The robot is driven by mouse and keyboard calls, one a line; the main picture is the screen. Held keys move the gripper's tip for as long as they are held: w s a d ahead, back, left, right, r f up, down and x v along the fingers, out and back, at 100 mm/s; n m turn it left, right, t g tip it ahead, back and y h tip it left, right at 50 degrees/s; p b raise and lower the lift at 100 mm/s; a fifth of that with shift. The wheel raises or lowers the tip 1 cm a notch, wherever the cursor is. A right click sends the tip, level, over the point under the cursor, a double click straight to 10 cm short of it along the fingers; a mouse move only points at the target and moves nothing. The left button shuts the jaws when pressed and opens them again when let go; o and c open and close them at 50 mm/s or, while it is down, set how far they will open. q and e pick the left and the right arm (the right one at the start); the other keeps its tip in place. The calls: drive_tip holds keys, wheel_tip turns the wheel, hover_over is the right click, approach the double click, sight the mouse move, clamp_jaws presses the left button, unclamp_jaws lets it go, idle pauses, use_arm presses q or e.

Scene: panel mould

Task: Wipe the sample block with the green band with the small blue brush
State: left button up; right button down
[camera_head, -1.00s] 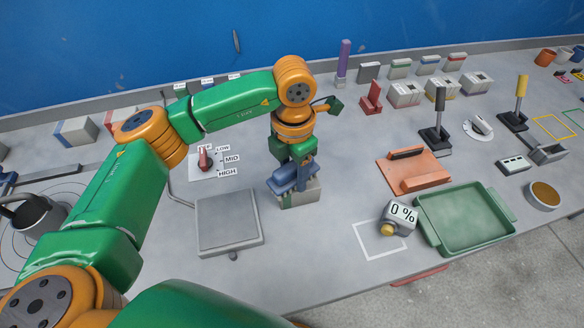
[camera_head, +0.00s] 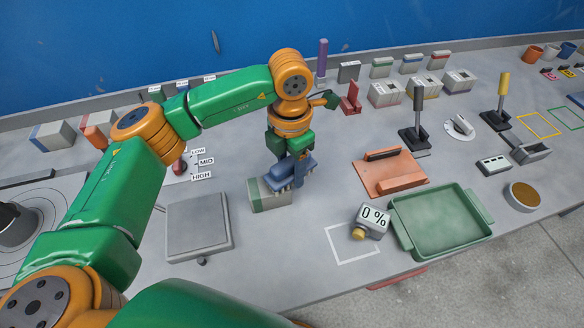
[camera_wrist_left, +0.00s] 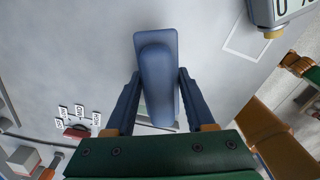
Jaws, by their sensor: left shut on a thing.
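The small blue brush (camera_head: 292,172) is held in my left gripper (camera_head: 291,182), which is shut on it and points down. In the left wrist view the brush (camera_wrist_left: 158,75) lies between the two blue fingers. The sample block with the green band (camera_head: 262,201) stands on the bench below and slightly left of the brush. Its left part and green band show; brush and fingers cover its right end. I cannot tell whether the brush touches its top. My right gripper is not in view.
A grey scale plate (camera_head: 197,222) lies left of the block. An orange fixture (camera_head: 397,181), a green tray (camera_head: 440,228) and a 0 % display (camera_head: 373,219) stand to the right. Several other blocks (camera_head: 386,94) line the back. The bench just right of the gripper is clear.

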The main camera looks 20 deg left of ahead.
sight(287, 161)
use_arm(q)
drive_tip(key=r, duration=0.1)
drive_tip(key=r+p, duration=0.1)
drive_tip(key=r, duration=0.1)
drive_tip(key=r+p, duration=0.1)
drive_tip(key=shift+s+a+r, duration=0.25)
drive_tip(key=shift+a+r, duration=0.05)
wheel_tip(287, 161, up, 3)
drive_tip(key=shift+w+d+f+p, duration=0.1)
drive_tip(key=shift+w+d+p, duration=0.05)
drive_tip(key=shift+p, duration=0.85)
drive_tip(key=shift+r, duration=0.2)
drive_tip(key=shift+f, duration=0.1)
